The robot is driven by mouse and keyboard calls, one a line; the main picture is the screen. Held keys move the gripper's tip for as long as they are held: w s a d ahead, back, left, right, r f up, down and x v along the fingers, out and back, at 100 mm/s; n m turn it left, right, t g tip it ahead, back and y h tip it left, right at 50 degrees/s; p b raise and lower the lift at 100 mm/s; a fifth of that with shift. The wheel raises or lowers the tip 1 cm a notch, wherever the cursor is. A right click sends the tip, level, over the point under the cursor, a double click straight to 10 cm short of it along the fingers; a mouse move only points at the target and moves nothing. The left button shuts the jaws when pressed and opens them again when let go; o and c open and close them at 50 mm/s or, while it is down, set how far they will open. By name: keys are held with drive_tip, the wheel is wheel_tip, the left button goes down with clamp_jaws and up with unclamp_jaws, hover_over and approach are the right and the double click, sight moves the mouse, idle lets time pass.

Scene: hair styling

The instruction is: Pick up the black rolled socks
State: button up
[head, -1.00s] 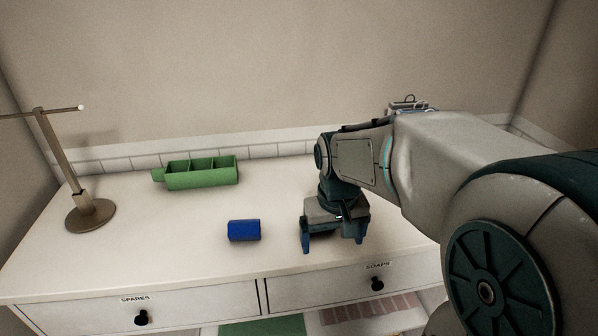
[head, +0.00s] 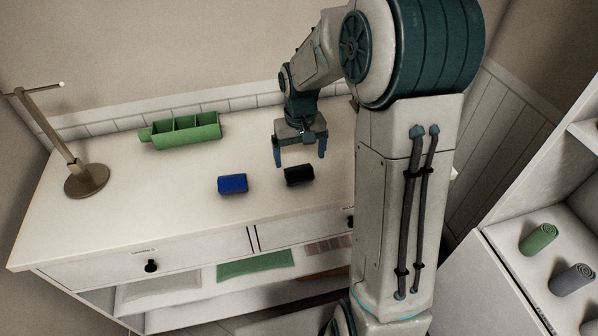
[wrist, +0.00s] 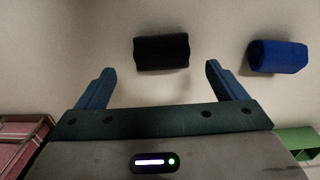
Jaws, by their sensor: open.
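The black rolled socks (head: 299,175) lie on the white dresser top, to the right of a blue roll (head: 232,183). My gripper (head: 300,160) is open and empty, with its blue fingers apart just behind and above the black socks. In the wrist view the black socks (wrist: 162,52) lie beyond the fingertips, roughly centred between the two fingers of my gripper (wrist: 158,75). The blue roll (wrist: 278,56) lies outside the right finger there. No finger visibly touches either roll.
A green divided tray (head: 186,142) stands near the back wall. A brass stand (head: 88,181) is at the left end. A shelf at the right holds a green roll (head: 538,238) and a grey roll (head: 573,279). My arm hides the dresser's right end.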

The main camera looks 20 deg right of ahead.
sight(299, 167)
drive_tip(key=shift+w+a+f+p, duration=0.1)
drive_tip(key=shift+f+p, duration=0.15)
drive_tip(key=shift+f, duration=1.4)
drive_tip(key=shift+w+a+f+p, duration=0.1)
drive_tip(key=shift+f+p, duration=0.1)
drive_tip(key=shift+f, duration=1.4)
drive_tip(key=c, duration=1.1)
